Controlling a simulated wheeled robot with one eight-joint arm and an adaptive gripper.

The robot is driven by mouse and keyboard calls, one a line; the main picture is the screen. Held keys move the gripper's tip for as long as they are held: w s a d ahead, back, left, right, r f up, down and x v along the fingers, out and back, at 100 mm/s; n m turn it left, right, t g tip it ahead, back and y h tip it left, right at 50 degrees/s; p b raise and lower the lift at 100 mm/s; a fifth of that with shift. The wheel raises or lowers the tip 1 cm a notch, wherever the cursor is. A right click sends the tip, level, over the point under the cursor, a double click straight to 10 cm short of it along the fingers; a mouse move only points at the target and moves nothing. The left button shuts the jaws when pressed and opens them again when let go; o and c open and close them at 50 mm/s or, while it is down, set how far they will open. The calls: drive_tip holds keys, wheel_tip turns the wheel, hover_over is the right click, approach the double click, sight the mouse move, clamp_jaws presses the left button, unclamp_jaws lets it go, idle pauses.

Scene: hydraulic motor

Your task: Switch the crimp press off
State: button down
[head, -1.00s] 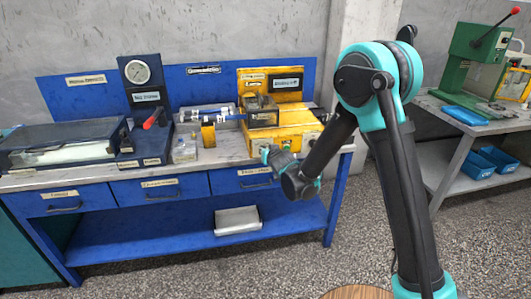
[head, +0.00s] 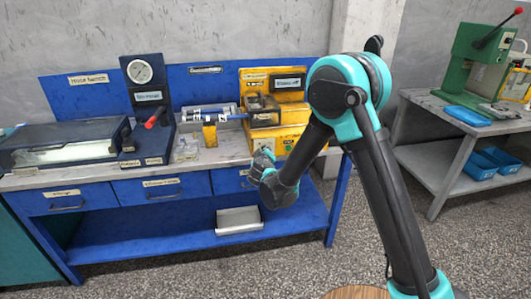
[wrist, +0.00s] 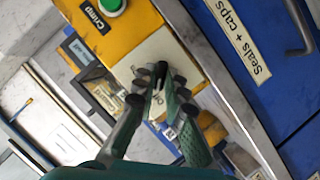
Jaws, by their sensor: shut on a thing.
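The yellow crimp press (head: 259,134) stands on the blue bench. In the wrist view its front (wrist: 115,50) shows a green button (wrist: 112,6) beside a "Crimp" label and a pale switch plate (wrist: 150,50) with partly hidden lettering. A small dark switch knob (wrist: 161,69) stands on this plate. My gripper (wrist: 158,80) is at the plate with its fingertips closed around the knob. The fingers hide part of the plate, and the switch position cannot be read. In the head view my gripper (head: 262,160) is in front of the press, its fingertips hardly visible.
Blue drawers (head: 160,190) lie below the bench top, close to my wrist. A dark gauge stand (head: 148,100) with a red lever (head: 152,121) is left of the press. A green press (head: 480,60) stands on a separate table at right.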

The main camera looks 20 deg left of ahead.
drive_tip(key=shift+n, duration=0.4)
idle(0.3)
drive_tip(key=c, duration=1.6)
unclamp_jaws()
drive_tip(key=v, duration=1.2)
drive_tip(key=shift+s+a+f, duration=0.1)
drive_tip(key=shift+a+f, duration=0.1)
